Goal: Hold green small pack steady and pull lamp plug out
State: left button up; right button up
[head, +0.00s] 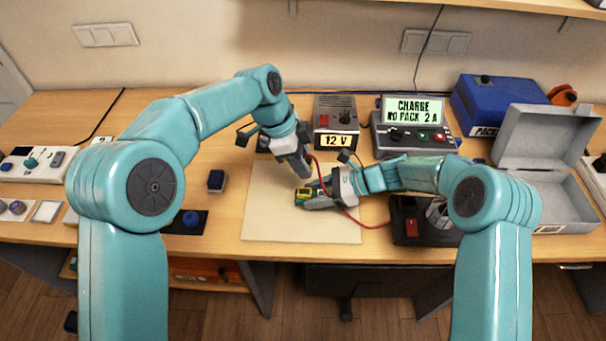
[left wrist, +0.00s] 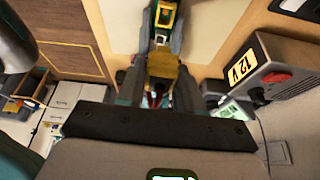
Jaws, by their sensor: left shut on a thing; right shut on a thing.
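The small green pack (head: 304,194), with yellow parts, is at the middle of the pale mat (head: 262,228). My right gripper (head: 314,201) comes in from the right, low over the mat, and is shut on the pack. My left gripper (head: 303,172) points down just above and behind it, shut on the yellow lamp plug (left wrist: 172,82), seen in the left wrist view between the fingers. A red lead (head: 372,225) runs from near the left gripper across the right one. The pack (left wrist: 166,14) shows just beyond the plug; whether they touch is unclear.
A black box with a red switch (head: 411,232) stands right of the mat. Behind are a 12 V supply (head: 335,118) and a charger (head: 412,128). An open grey case (head: 548,150) is at the right. A small dark blue block (head: 216,181) lies left of the mat.

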jog(key=o, duration=0.9)
jog(key=shift+f, duration=0.1)
jog(key=v, duration=1.2)
